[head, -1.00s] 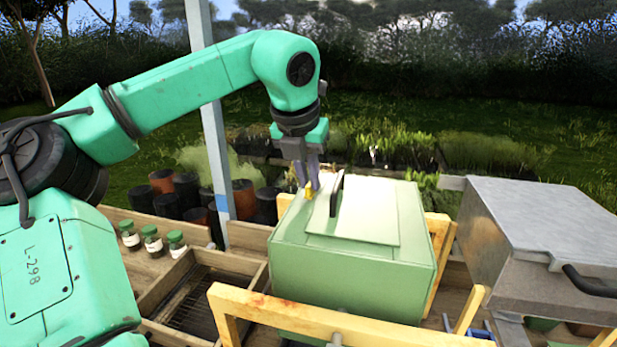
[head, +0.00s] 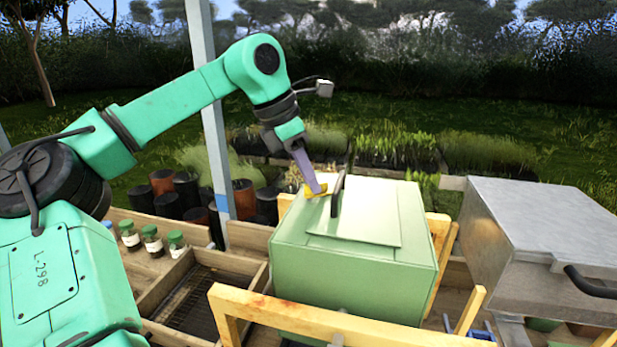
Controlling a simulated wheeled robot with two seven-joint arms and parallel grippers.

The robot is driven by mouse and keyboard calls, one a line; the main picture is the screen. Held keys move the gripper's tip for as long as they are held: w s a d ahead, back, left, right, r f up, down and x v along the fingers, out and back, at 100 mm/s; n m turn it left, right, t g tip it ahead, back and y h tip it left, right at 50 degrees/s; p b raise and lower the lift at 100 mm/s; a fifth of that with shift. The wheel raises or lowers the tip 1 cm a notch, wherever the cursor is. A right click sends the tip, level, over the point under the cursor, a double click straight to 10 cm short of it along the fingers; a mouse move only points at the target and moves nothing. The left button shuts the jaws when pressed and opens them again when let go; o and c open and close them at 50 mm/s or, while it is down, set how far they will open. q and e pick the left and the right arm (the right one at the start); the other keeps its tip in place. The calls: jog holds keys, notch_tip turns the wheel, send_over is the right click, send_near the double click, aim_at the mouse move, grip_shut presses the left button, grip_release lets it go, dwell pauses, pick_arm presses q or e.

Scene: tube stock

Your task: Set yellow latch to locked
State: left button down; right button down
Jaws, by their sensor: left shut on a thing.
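The yellow latch (head: 316,191) sits on top of the pale green box (head: 350,278), near the left edge of its lid, beside a dark upright handle (head: 337,194). My left gripper (head: 314,186) reaches down from the upper left, tilted, and its fingertips are shut on the latch. The fingers hide part of the latch, so I cannot tell its exact setting. My right gripper is not in the head view.
A yellow wooden frame (head: 345,328) stands in front of the green box. A grey metal box (head: 545,225) with a black handle is at right. Green-capped jars (head: 152,240) and an open wooden tray (head: 195,300) are at left. A grey post (head: 212,120) rises behind.

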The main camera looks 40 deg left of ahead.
pick_arm(q)
jog(key=m+g+h, duration=0.1)
jog(key=m, duration=0.3)
jog(key=shift+f, duration=0.1)
jog(key=shift+m+g+h, duration=0.4)
jog(key=shift+m+h, duration=0.1)
jog(key=shift+m, duration=0.9)
jog(key=shift+f, duration=0.1)
jog(key=c, duration=0.9)
grip_release()
jog(key=shift+w+d, duration=0.15)
